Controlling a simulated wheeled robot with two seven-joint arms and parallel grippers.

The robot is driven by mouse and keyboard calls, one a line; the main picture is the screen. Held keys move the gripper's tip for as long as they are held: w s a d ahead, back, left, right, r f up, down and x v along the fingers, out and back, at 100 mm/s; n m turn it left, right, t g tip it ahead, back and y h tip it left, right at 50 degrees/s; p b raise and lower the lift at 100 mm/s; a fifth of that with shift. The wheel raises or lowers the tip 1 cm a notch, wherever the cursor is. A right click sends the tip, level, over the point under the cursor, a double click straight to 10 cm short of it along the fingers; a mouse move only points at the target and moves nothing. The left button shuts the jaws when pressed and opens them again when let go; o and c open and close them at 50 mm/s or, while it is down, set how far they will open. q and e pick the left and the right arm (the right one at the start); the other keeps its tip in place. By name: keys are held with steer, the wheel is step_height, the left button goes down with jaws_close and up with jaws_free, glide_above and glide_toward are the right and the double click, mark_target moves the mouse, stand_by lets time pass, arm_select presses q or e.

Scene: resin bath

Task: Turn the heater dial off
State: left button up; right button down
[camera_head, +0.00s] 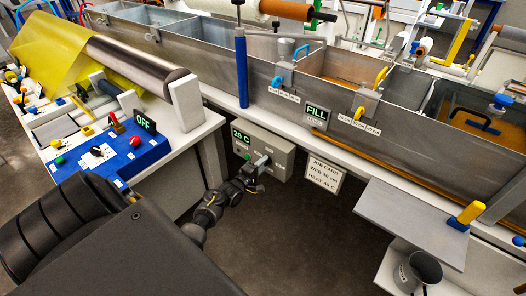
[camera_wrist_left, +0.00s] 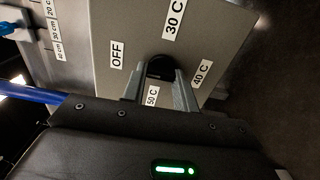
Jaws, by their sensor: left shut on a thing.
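The grey heater box (camera_head: 279,154) is fixed low on the front of the bath, with a display (camera_head: 241,136) reading 29 C. My left gripper (camera_head: 261,163) reaches it from below and is shut on the heater dial. In the left wrist view, the black dial (camera_wrist_left: 160,66) sits between the two grey fingers of the left gripper (camera_wrist_left: 159,84). Labels OFF, 30 C, 40 C and 50 C ring the dial on the box face (camera_wrist_left: 205,25). The dial's pointer is hidden, so its setting cannot be told. My right gripper is not in view.
A job card (camera_head: 325,176) hangs right of the box. A blue control panel (camera_head: 118,150) with an OFF sign stands on the left bench. A grey shelf (camera_head: 413,215) and a dark cup (camera_head: 418,270) are at the right. The floor below the box is clear.

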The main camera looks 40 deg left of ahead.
arm_select(q)
steer(key=o, duration=1)
steer(key=shift+s, duration=0.1)
steer(key=s, duration=1)
steer(key=shift+s+d+p, duration=0.1)
steer(key=shift+s+p, duration=0.2)
